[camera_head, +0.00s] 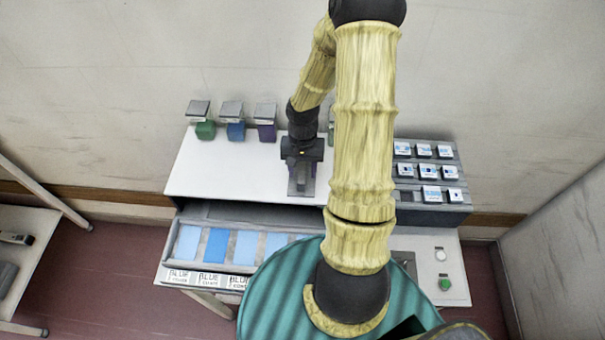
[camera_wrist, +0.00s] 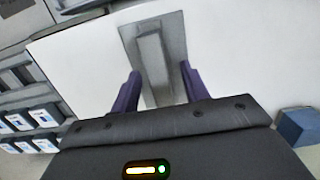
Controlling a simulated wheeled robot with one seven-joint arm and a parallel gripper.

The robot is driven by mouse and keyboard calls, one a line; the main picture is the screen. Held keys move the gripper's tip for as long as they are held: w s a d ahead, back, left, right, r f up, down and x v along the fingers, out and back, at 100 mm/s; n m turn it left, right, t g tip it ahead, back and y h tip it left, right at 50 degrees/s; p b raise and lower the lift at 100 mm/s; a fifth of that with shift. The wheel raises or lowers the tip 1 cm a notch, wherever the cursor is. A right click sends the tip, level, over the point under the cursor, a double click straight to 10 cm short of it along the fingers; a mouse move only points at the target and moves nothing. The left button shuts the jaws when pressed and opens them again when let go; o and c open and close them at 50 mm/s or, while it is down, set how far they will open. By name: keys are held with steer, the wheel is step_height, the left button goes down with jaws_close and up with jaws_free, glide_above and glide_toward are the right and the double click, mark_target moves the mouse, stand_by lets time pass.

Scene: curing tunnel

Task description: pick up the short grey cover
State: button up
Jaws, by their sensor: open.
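The short grey cover (camera_wrist: 150,48) is a flat grey plate with a raised bar along it, lying on the white top of the bench. In the head view the cover (camera_head: 299,189) shows just below my gripper, partly hidden by it. My gripper (camera_wrist: 161,88) is open, with its two purple fingers on either side of the cover's near part. In the head view my gripper (camera_head: 303,168) points down over the cover. I cannot tell how far the fingertips are above the bench top.
Green, blue and purple blocks with grey-topped holders, such as the blue block (camera_head: 236,131), stand along the back. A grey rack (camera_head: 447,215) of labelled switches is at right. An open drawer (camera_head: 215,207) with blue cards is in front. The bench top (camera_head: 215,175) left of my gripper is clear.

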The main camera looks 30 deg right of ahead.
mark_target(302, 168)
steer(key=shift+c, duration=0.4)
jaws_close()
step_height(302, 168, up, 10)
steer(key=shift+r+b, duration=0.1)
steer(key=shift+b, duration=0.6)
stand_by(0.4)
